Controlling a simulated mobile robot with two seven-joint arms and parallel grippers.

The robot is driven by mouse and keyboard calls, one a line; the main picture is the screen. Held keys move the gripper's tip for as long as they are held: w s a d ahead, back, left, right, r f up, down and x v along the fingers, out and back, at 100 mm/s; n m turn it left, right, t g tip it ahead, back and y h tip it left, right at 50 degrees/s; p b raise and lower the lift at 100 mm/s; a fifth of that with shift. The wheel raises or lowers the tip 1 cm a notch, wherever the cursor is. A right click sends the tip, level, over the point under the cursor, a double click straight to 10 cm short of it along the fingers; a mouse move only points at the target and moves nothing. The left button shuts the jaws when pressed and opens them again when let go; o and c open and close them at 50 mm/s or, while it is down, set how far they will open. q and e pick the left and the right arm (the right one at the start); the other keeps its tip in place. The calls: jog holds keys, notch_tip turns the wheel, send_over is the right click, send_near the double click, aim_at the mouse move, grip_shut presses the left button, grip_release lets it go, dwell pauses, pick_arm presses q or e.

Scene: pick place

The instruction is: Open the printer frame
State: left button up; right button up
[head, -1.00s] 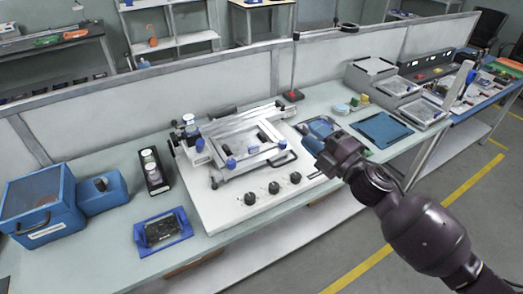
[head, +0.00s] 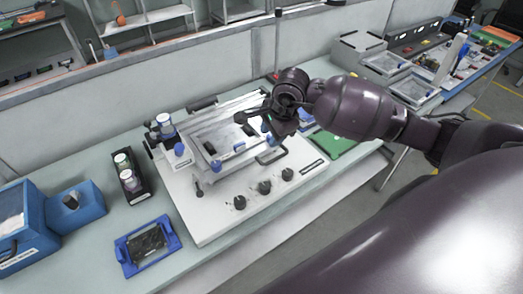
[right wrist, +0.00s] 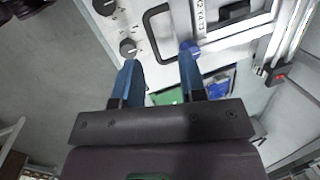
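The printer (head: 215,205) is a white-topped unit on the bench, with several black knobs along its front. Its metal frame (head: 205,128) lies flat over the bed, with blue knobs and a black handle (head: 270,156) on the near right side. My right gripper (head: 266,120) hangs above the frame's right part, and my dark arm hides some of it. In the right wrist view, the two blue fingers (right wrist: 160,68) are apart with nothing between them. The handle (right wrist: 150,35) shows just beyond the fingers there, apparently not held. My left gripper is not in view.
A blue tray with a dark plate (head: 148,246) and a black holder with bottles (head: 130,180) stand left of the printer. A blue box (head: 20,230) is at far left. A green mat (head: 336,146) lies to the right. A partition (head: 100,110) runs behind the bench.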

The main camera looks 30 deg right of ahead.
aim_at(274, 160)
jog(key=shift+n+h, duration=0.5)
jog(key=shift+h, duration=0.1)
jog(key=x, duration=0.3)
jog(key=s+d+p+x, duration=0.1)
jog(key=x, duration=0.6)
jog(key=shift+s+d+f, duration=0.25)
jog(key=shift+d+f, duration=0.05)
jog(key=shift+f, duration=0.25)
jog(key=shift+g, duration=0.3)
grip_shut()
